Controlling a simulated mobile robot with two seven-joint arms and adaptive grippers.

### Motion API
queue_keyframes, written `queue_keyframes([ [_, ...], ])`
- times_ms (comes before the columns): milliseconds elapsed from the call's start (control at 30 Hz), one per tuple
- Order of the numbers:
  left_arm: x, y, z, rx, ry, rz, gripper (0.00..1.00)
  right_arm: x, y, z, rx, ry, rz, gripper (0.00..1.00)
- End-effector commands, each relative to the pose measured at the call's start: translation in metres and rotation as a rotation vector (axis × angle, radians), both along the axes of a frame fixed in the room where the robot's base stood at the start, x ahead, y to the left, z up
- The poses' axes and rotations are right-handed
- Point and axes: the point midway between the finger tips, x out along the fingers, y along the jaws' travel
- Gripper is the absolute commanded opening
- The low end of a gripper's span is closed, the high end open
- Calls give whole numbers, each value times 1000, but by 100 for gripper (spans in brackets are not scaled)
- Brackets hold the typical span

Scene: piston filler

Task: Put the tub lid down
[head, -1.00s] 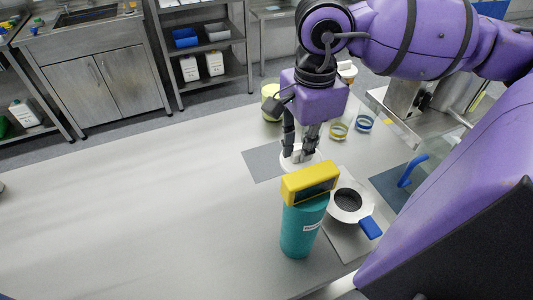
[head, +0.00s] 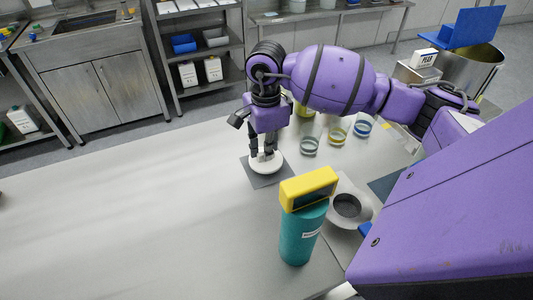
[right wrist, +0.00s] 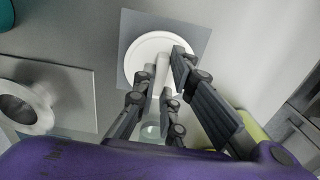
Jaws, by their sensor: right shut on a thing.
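The white round tub lid (head: 266,168) is at the grey mat (head: 285,178) on the table, and in the right wrist view the lid (right wrist: 138,62) overlaps most of the mat (right wrist: 196,36). I cannot tell whether it touches the mat. My right gripper (head: 264,153) points down over the lid and is shut on its raised white handle; the fingers (right wrist: 166,78) sit either side of the handle in the right wrist view. My left gripper is not in view.
A teal canister with a yellow top (head: 302,225) stands in front of the mat. A metal funnel dish (head: 347,207) is right of it. Several glass jars (head: 337,134) stand behind, right of the gripper. The table's left side (head: 110,220) is clear.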

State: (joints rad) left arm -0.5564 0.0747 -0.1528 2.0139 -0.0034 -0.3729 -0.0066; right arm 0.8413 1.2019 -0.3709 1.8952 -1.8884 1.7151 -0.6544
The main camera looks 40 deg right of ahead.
Motion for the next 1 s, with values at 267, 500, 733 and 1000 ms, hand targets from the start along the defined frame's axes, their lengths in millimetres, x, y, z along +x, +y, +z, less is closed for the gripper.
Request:
queue_keyframes([
  [267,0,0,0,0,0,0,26,-1,0,-20,0,1,1,0],
  [500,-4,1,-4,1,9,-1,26,-1,-1,-25,-1,2,0,0],
  [733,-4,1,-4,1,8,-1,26,-1,0,-24,-1,1,0,29],
  [1000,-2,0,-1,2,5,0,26,-1,0,-21,0,1,0,29],
])
